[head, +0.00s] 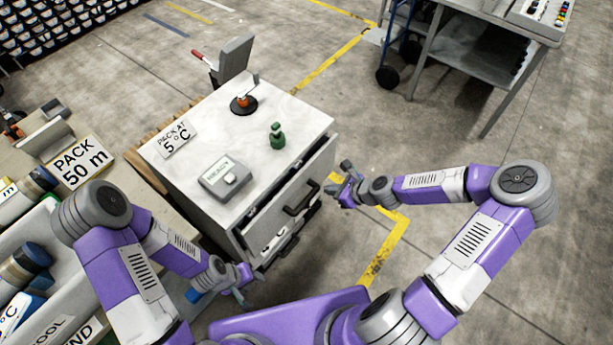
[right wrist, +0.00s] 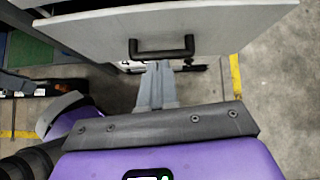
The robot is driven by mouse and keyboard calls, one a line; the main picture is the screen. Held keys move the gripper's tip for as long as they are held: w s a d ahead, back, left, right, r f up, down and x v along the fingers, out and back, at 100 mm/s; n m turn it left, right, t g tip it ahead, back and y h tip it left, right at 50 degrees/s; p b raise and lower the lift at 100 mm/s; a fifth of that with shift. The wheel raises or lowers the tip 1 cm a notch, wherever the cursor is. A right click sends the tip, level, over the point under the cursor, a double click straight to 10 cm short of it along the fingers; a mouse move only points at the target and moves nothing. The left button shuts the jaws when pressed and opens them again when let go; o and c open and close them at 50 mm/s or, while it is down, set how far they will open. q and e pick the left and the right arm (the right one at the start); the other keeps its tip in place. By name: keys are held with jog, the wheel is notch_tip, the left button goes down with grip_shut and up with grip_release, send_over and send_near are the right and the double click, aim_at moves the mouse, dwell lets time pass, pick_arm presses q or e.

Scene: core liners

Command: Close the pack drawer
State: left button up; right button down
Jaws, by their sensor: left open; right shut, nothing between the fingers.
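The drawer front (head: 292,203) on the side of the white-topped cabinet (head: 215,115) carries a black bar handle (head: 301,197). A dark gap shows behind its top edge, so it stands partly open. In the right wrist view, the pale drawer front (right wrist: 215,25) and handle (right wrist: 162,54) are close ahead. My right gripper (head: 347,187) is shut and empty, in front of the drawer and apart from the handle in the head view. Its fingers (right wrist: 157,88) show just below the handle in the right wrist view. My left gripper (head: 243,287) is open and empty, near the cabinet's lower near corner.
On the cabinet top are a green bottle (head: 277,137), a grey box (head: 225,177), a black-based tool (head: 243,104) and a "PACK AT 5°C" sign (head: 177,138). A bench with core liners (head: 22,200) stands left.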

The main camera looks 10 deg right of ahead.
jog(key=d, duration=0.1)
pick_arm(q)
jog(key=shift+f+b, duration=1.85)
jog(key=shift+b, duration=0.05)
pick_arm(e)
jog(key=m, duration=0.1)
send_near(300, 177)
jog(key=shift+x, duration=2.95)
jog(key=shift+s, duration=0.15)
